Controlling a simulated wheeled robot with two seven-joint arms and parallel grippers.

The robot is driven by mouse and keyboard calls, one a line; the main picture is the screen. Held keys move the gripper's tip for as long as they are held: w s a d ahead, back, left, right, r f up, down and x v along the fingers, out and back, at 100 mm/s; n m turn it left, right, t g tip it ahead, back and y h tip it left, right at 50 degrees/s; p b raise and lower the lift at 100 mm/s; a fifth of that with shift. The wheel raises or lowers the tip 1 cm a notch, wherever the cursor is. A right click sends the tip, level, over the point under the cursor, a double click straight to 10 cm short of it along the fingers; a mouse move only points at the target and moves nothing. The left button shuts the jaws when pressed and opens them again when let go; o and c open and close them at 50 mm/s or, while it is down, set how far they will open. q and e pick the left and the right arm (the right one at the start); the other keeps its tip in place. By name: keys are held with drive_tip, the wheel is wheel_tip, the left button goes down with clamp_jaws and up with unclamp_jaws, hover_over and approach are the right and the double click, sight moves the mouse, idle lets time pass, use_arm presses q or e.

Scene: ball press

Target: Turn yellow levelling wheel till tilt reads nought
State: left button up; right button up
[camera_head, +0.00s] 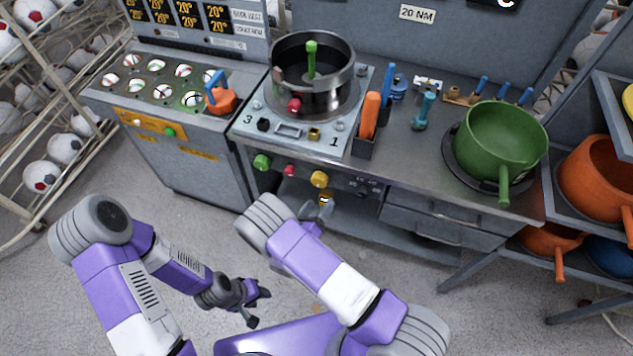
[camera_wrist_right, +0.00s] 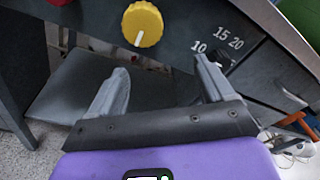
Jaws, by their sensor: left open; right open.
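The yellow levelling wheel (camera_head: 319,179) is on the front panel of the grey press bench, right of a red knob (camera_head: 290,170) and a green knob (camera_head: 262,161). In the right wrist view the yellow wheel (camera_wrist_right: 142,24) has a white line pointing down and slightly left. My right gripper (camera_wrist_right: 158,82) is open and empty, its fingers apart and short of the wheel. In the head view my right gripper (camera_head: 319,209) is just below the wheel, partly hidden by my arm. My left gripper (camera_head: 256,306) is open and empty, low over the floor. I cannot make out a tilt reading.
A dark round pot (camera_head: 335,92) with a green post stands on the bench plate. A green pan (camera_head: 500,140) sits to the right, its handle toward the front. Beside the wheel is a dial marked 10, 15, 20 (camera_wrist_right: 222,58). An open shelf lies below the panel.

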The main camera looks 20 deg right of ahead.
sight(317, 182)
drive_tip(key=w, duration=0.2)
drive_tip(key=w+d+r+n+t, duration=0.1)
drive_tip(key=w, duration=0.2)
drive_tip(key=w+t+y, duration=0.1)
drive_tip(key=w, duration=0.2)
drive_tip(key=shift+d+r+n, duration=0.3)
drive_tip(key=shift+d, duration=0.1)
drive_tip(key=shift+s, duration=0.1)
drive_tip(key=c, duration=1)
drive_tip(key=shift+c, duration=0.2)
drive_tip(key=shift+b, duration=0.3)
